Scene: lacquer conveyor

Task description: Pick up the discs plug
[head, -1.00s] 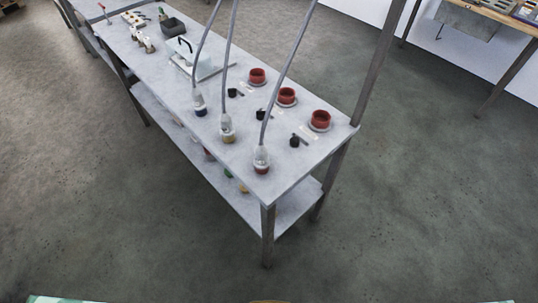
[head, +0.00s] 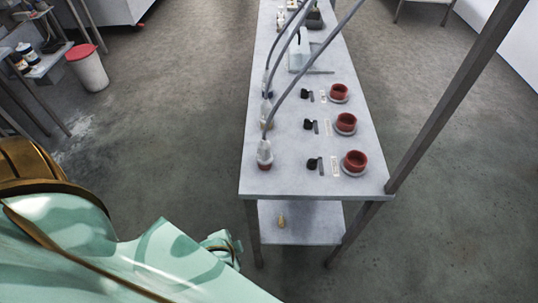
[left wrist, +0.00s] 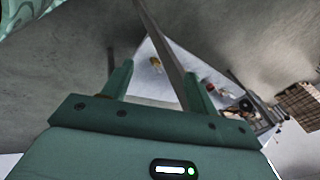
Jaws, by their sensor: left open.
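Three hoses hang down to the grey table, and pale-bodied hose plugs end them along its left side; the nearest plug (head: 265,153) stands upright. Dark small pieces lie to the right of the plugs, the nearest dark piece (head: 313,163) beside a small label. I cannot tell which of these is the discs plug. My right gripper is out of view.
Red cups on pale discs line the table's right side, the nearest red cup (head: 355,160) near the corner. A dark post (head: 455,100) rises at the right corner. A small yellowish object (head: 281,221) sits on the lower shelf. Floor is clear right of the table.

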